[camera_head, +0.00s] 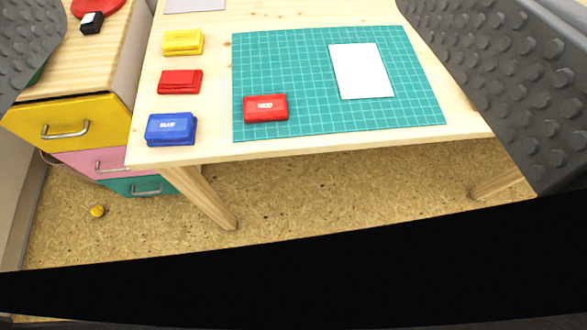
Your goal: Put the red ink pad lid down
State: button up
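The red ink pad lid (265,108) is a small red block with a white label. It appears to lie flat on the green cutting mat (300,62), near the mat's front left corner. The red ink pad (180,82) sits on the bare wood to the left of the mat, with no label visible on top. My gripper (255,60) is open, with its dark studded fingers wide apart at the left and right edges of the view. Nothing is held between them. The lid is apart from both fingers.
A yellow ink pad (183,42) and a blue ink pad (171,129) stand behind and in front of the red pad on the table (215,150). White paper (361,71) lies on the mat. A drawer cabinet (80,130) with a black-and-red item on top stands left.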

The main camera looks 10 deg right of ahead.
jog(key=s, duration=0.1)
jog(key=s+r+t, duration=0.1)
jog(key=s, duration=0.1)
jog(key=shift+s+r, duration=0.1)
jog(key=shift+s, duration=0.05)
dwell(1.5)
